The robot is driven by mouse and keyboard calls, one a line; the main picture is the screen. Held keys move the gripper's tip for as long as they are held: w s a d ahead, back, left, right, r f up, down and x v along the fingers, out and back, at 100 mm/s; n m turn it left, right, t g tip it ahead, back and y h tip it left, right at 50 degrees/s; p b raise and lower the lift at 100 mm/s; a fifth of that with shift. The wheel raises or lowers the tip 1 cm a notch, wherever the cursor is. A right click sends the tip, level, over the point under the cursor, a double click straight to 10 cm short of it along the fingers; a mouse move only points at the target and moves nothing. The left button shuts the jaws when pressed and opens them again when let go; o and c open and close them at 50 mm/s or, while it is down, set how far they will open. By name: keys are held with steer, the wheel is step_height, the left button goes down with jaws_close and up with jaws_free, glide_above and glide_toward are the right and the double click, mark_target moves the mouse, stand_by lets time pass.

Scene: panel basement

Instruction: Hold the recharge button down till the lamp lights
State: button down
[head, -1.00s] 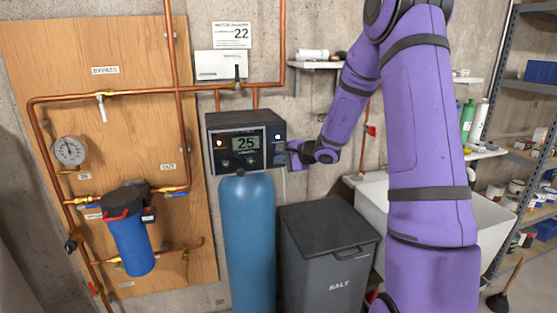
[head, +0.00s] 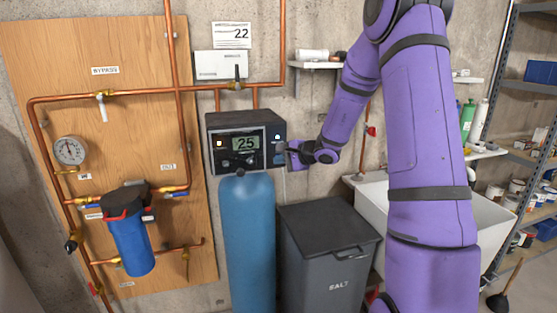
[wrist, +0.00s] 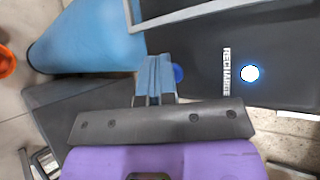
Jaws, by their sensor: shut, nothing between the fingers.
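The dark control head (head: 212,160) sits on top of a blue tank, with a display (head: 246,143) reading 25. In the wrist view, its dark face (wrist: 205,50) carries a RECHARGE label (wrist: 227,71). A round white lamp (wrist: 250,73) with a blue rim beside the label looks bright and lit. A blue round button (wrist: 179,73) shows partly behind my fingers. My gripper (head: 289,152) is at the right part of the control head. In the wrist view its fingers (wrist: 156,70) are together and empty, over the button. I cannot tell whether they press it.
The blue tank (head: 248,225) stands below the control head. A grey SALT bin (head: 330,265) stands to its right, beside a white sink (head: 490,225). Copper pipes (head: 130,93) and a blue filter (head: 132,245) are on the wooden board at left.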

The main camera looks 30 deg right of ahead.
steer(key=shift+s, duration=0.1)
stand_by(0.3)
steer(key=shift+s+a, duration=0.25)
steer(key=shift+s, duration=0.45)
steer(key=shift+s+a, duration=0.25)
steer(key=shift+s, duration=0.55)
steer(key=shift+s+a, duration=0.2)
steer(key=shift+s, duration=0.6)
steer(key=shift+s+a, duration=0.25)
steer(key=shift+s, duration=0.55)
